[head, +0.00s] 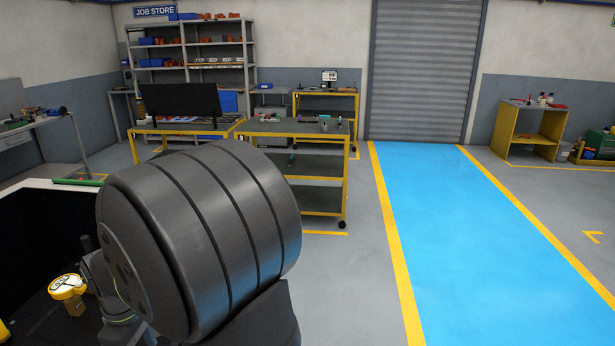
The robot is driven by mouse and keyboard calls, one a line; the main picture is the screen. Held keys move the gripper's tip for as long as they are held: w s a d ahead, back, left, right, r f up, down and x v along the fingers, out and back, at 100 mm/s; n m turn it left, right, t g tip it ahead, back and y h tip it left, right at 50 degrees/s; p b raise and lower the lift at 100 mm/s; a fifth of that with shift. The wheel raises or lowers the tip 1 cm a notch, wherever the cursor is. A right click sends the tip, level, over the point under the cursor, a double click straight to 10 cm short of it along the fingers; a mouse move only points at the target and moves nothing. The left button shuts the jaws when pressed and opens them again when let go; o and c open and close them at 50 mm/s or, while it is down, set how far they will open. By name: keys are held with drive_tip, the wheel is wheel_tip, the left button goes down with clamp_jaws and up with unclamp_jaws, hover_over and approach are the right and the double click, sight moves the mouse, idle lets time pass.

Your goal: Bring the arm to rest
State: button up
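A large dark ribbed cylinder, which looks like a link of my arm, fills the lower left of the head view. My gripper cannot be made out; it is hidden behind the link or outside the picture.
A dark, pale-rimmed enclosure (35,230) lies at the left. A yellow-framed cart (315,165) with small items stands beyond the arm, with a shelf rack (190,55) behind. The blue floor lane (480,230) at the right is clear.

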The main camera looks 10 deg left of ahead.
wheel_tip(320, 180, up, 10)
drive_tip(key=r, duration=0.1)
drive_tip(key=f, duration=1.7)
drive_tip(key=shift+s+a+f, duration=0.1)
drive_tip(key=shift+a+f, duration=0.15)
drive_tip(key=shift+a, duration=0.15)
wheel_tip(320, 180, up, 4)
drive_tip(key=shift+f, duration=0.1)
drive_tip(key=w+d+r, duration=0.5)
drive_tip(key=d+r, duration=0.2)
drive_tip(key=d, duration=0.3)
drive_tip(key=w+d+f+n+t+h, duration=0.1)
drive_tip(key=w+d+n+t+h, duration=0.1)
drive_tip(key=w+d, duration=0.9)
drive_tip(key=w+d+f+n+t+h, duration=0.1)
drive_tip(key=w+d+t+h, duration=0.3)
drive_tip(key=w+d, duration=0.7)
drive_tip(key=shift+w+d+f+n+h, duration=0.2)
drive_tip(key=shift+d+n+h, duration=0.6)
drive_tip(key=shift+d, duration=1.5)
